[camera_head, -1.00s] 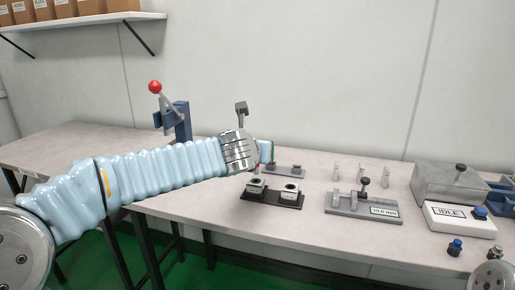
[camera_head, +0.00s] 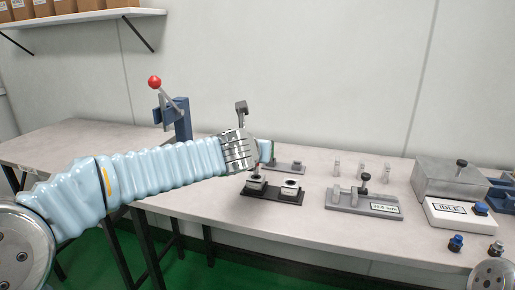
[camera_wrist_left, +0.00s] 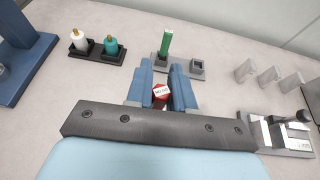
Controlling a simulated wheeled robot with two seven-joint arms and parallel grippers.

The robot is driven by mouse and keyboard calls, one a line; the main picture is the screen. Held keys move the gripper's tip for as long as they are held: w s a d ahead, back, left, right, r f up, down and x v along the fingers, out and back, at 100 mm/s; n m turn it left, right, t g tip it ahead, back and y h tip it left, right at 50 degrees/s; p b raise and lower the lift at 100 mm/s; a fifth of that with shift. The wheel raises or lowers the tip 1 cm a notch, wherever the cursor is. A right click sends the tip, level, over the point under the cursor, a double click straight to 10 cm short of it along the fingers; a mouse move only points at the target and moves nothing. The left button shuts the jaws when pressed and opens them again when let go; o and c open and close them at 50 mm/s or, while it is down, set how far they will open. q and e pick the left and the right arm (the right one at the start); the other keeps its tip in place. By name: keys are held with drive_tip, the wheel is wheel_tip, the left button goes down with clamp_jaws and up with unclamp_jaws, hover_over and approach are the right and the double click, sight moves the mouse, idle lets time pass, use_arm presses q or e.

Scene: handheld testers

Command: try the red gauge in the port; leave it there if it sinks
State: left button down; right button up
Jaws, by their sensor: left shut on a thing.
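My left gripper (camera_wrist_left: 161,88) is shut on the red gauge (camera_wrist_left: 160,96), whose white-labelled face shows between the blue fingers in the left wrist view. In the head view the gripper is mostly hidden behind my wrist, just above the left block of a black base (camera_head: 272,198). That base carries a left port block (camera_head: 256,186) and a right port block (camera_head: 290,190). The gauge's lower end is hidden, so I cannot tell whether it is in a port. My right gripper is out of view.
A green gauge (camera_wrist_left: 166,42) stands in a grey holder beside an empty square socket (camera_wrist_left: 197,66). A grey fixture (camera_head: 362,204) and an IDLE box (camera_head: 458,214) stand right.

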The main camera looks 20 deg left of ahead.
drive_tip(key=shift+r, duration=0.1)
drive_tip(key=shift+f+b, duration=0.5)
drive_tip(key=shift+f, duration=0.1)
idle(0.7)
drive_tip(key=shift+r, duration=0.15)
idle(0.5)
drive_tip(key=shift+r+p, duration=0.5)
drive_tip(key=shift+p, duration=0.1)
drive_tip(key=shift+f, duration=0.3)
idle(2.0)
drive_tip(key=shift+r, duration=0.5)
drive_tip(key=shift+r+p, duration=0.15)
drive_tip(key=shift+p, duration=0.2)
idle(0.5)
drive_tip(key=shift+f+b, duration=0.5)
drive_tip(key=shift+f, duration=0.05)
idle(0.4)
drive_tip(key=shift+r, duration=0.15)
idle(0.4)
